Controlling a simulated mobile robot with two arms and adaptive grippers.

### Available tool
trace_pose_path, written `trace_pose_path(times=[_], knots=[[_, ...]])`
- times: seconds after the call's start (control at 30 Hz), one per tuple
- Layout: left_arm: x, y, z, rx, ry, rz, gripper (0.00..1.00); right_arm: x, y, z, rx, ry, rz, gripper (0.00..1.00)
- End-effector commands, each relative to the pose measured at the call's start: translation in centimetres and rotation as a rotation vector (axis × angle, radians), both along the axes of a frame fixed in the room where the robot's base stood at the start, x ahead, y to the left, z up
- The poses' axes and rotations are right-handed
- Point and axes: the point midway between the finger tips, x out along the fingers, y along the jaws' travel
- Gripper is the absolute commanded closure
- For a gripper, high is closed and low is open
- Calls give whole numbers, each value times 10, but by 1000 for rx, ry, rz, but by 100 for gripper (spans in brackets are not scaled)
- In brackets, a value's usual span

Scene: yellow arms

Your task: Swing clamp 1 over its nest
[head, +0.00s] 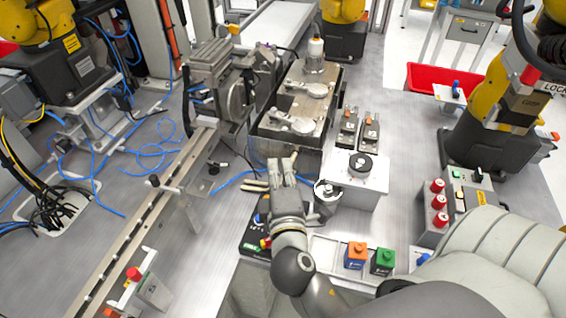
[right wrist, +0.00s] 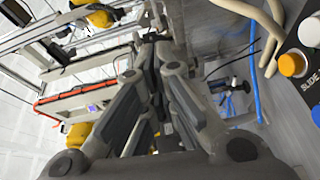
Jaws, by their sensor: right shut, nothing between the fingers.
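My right gripper (head: 282,161) is shut and empty, just in front of the block's near side and apart from the clamps. In the right wrist view its fingers (right wrist: 165,60) are together; no clamp shows clearly there. My left gripper is not in view.
A control box (head: 256,240) with buttons lies beside my right gripper; its orange button (right wrist: 291,65) shows in the wrist view. A white box (head: 360,190) with a round dark top stands to the right. Orange (head: 356,254) and green (head: 383,260) blocks sit nearer. A rail runs left.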

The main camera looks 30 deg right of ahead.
Motion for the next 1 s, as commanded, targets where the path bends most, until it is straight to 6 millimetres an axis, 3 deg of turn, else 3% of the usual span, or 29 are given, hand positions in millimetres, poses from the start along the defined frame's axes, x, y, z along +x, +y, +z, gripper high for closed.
trace_pose_path(times=[0.17, 0.37, 0.6, 1.0], knots=[[-3, 2, 17, 2, 3, 0, 60, 33, -16, 3, -5, -2, 1, 100], [19, -8, 30, -11, -29, 3, 60, 66, -35, 0, -3, -2, -1, 100], [27, -15, 42, -21, -43, 1, 60, 73, -65, -5, -3, 1, 1, 100], [12, -10, 41, -12, -19, -1, 60, 74, -70, -7, 0, 1, 1, 100]])
